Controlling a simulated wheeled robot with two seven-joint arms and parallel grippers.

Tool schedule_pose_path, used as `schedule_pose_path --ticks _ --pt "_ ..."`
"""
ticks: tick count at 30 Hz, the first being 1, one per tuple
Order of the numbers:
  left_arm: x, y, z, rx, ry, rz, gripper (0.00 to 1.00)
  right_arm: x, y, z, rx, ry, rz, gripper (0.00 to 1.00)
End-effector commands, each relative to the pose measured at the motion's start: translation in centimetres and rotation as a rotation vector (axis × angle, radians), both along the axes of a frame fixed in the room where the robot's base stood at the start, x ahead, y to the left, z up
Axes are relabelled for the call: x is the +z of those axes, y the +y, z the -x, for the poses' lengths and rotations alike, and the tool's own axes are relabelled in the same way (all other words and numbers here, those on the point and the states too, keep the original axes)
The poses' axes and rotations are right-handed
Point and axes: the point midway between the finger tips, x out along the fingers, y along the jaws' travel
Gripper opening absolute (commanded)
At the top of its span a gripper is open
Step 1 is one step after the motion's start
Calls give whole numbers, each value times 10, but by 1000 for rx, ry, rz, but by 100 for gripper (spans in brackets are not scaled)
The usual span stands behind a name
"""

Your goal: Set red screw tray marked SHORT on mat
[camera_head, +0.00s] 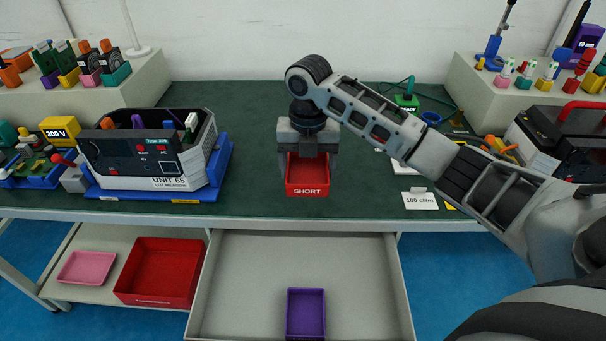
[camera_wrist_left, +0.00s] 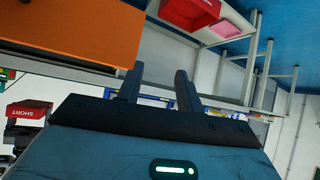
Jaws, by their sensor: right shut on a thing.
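The red screw tray marked SHORT (camera_head: 307,191) is at the middle of the bench in the head view, its label facing me. My right gripper (camera_head: 307,160) points down and is shut on the tray, hiding part of its back and sides. The green mat (camera_head: 250,145) covers the bench top behind and around it. I cannot tell whether the tray touches the mat. The tray also shows at the left edge of the left wrist view (camera_wrist_left: 27,111). My left gripper (camera_wrist_left: 160,88) is open and empty there, its fingers apart; it is outside the head view.
A unit marked UNIT 65 (camera_head: 160,160) stands in a blue cradle at left. A 100 ohm card (camera_head: 420,201) lies at right. Below, an open drawer (camera_head: 250,280) holds a purple tray (camera_head: 306,312). A red bin (camera_head: 160,272) and pink tray (camera_head: 87,267) sit on the lower shelf.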

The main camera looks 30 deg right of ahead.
Motion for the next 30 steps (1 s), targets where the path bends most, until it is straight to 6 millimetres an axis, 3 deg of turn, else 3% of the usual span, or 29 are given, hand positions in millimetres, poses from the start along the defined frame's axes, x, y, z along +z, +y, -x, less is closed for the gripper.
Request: schedule_pose_path --ticks 3,10,16,22,30 --pt "0 0 0 0 0 0 36 -20 -8 -22 -2 4 -1 51" --pt "-3 0 0 0 0 1 36 -54 -19 -48 1 -1 -1 51" --pt "-3 0 0 0 -1 2 36 -64 -23 -56 1 -1 1 51" --pt "1 -1 -2 0 -8 5 36 -91 -23 -56 3 1 1 51" --pt "1 -1 -2 0 -8 5 36 -95 -24 -56 2 -1 2 51"
